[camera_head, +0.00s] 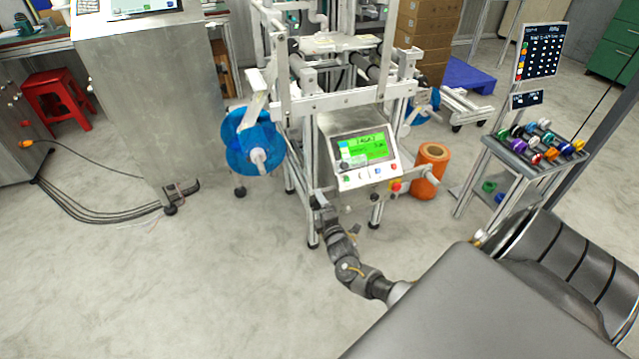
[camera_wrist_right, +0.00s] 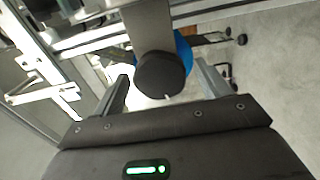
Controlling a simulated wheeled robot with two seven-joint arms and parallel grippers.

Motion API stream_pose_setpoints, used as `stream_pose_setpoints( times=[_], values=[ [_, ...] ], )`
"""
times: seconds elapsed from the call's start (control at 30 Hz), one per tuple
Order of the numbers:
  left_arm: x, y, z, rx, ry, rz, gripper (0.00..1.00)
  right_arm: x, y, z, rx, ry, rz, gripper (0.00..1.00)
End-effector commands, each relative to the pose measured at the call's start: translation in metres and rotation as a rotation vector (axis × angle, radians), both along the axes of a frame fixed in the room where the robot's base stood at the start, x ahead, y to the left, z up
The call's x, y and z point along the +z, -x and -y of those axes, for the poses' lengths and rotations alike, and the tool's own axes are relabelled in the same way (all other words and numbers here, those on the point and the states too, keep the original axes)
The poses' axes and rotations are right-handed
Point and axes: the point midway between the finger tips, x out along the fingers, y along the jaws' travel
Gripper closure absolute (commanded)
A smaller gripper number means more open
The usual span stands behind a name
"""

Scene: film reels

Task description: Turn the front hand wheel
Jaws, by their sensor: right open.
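The hand wheel appears to be the dark round disc (camera_wrist_right: 160,76) in the right wrist view, with a small pale mark on its lower rim. A dark flat arm or cover runs up from it. My right gripper (camera_wrist_right: 160,66) is open, one finger on each side of the disc, with gaps visible on both sides. I cannot tell how far the disc is from the fingertips. In the head view my right gripper (camera_head: 321,202) is at the machine's front, below the control panel (camera_head: 362,155); the wheel is not clear there. My left gripper is not in view.
The film machine (camera_head: 335,103) carries a blue reel (camera_head: 242,158) on its left side. An orange roll (camera_head: 430,165) stands right of the panel. A small cart (camera_head: 490,155) with coloured spools is farther right. The grey floor (camera_head: 200,280) at left front is clear.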

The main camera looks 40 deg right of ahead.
Motion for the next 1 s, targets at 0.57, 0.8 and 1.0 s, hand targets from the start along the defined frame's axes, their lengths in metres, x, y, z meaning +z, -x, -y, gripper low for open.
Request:
stream_pose_setpoints(
  times=[0.57, 0.8, 1.0],
  values=[
    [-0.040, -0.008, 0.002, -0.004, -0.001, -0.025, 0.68, 0.001, 0.087, -0.031, 0.001, -0.002, -0.002, 0.25],
    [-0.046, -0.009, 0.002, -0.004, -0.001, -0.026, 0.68, 0.000, 0.102, -0.036, 0.001, 0.000, -0.001, 0.25],
    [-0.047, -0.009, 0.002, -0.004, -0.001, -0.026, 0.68, 0.000, 0.102, -0.036, 0.000, 0.000, 0.000, 0.25]
  ],
)
